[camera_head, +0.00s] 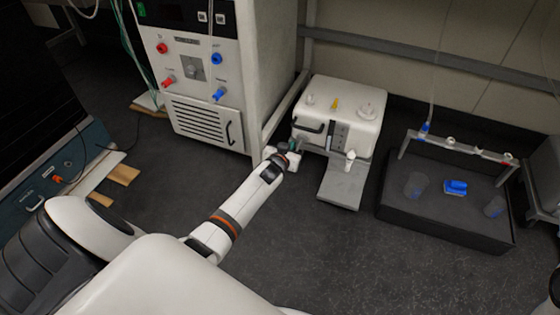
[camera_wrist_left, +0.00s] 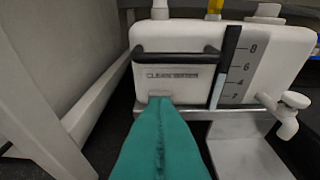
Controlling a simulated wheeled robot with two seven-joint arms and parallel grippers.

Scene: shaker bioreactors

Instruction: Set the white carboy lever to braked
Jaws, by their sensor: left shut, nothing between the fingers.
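The white carboy (camera_head: 345,98) stands on the floor in the middle of the head view. In the left wrist view, the white carboy (camera_wrist_left: 270,50) shows a black handle, a "CLEAN WATER" label and a dark level scale. A white tap (camera_wrist_left: 288,115) sticks out at its lower right. A small grey part (camera_wrist_left: 160,98) shows at its lower front, just beyond my fingertips; I cannot tell whether this is the lever or how it is set. My left gripper (camera_head: 296,146) is at the carboy's lower left front, its teal fingers (camera_wrist_left: 165,106) shut and empty. Contact is unclear. My right gripper is not in view.
A white cabinet (camera_head: 203,120) with coloured connectors stands close to the left of the carboy. A grey plate (camera_head: 342,185) extends in front of the carboy. A black tray (camera_head: 440,218) with blue items is to the right. The dark floor in front is clear.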

